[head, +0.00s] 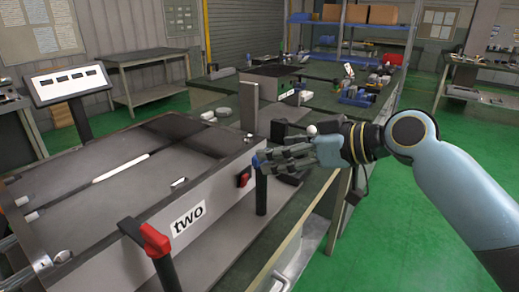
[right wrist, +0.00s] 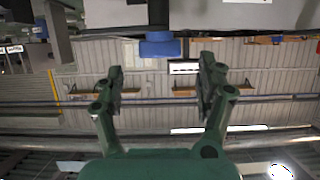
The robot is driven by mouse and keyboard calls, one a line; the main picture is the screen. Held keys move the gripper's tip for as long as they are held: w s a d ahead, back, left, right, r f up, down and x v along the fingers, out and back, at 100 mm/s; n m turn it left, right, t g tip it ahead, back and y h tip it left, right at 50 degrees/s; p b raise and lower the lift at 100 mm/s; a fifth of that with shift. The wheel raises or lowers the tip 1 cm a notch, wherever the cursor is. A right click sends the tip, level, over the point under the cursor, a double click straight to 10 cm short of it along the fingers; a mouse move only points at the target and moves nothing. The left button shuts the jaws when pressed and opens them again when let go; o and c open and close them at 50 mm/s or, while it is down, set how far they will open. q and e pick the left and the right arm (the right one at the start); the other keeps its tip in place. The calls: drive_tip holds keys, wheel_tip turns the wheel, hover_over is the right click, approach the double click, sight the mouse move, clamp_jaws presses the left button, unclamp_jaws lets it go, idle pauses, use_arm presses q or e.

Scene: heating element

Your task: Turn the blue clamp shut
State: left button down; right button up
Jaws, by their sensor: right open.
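The blue clamp (head: 257,161) is a blue piece on top of a dark upright post at the right end of the grey box's front wall, which is marked "two". My right gripper (head: 270,158) comes in from the right and has its fingertips close beside the blue clamp. In the right wrist view the blue clamp (right wrist: 160,46) lies just beyond the tips and between the two spread fingers of the open, empty right gripper (right wrist: 161,72). Whether a finger touches it cannot be told. My left gripper is not in view.
A red clamp (head: 156,239) on a black post stands at the front of the box. A small red switch (head: 243,178) sits on the front wall near the blue clamp. A green bench (head: 318,101) with tools lies behind. Green floor (head: 425,180) is open to the right.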

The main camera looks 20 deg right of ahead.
drive_tip(key=x, duration=0.4)
drive_tip(key=shift+w+a, duration=0.1)
drive_tip(key=shift+w, duration=0.05)
drive_tip(key=shift+w+a+f, duration=0.25)
drive_tip(key=shift+w, duration=0.1)
drive_tip(key=shift+c, duration=1)
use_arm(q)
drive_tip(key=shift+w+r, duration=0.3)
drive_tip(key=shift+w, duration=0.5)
use_arm(e)
clamp_jaws()
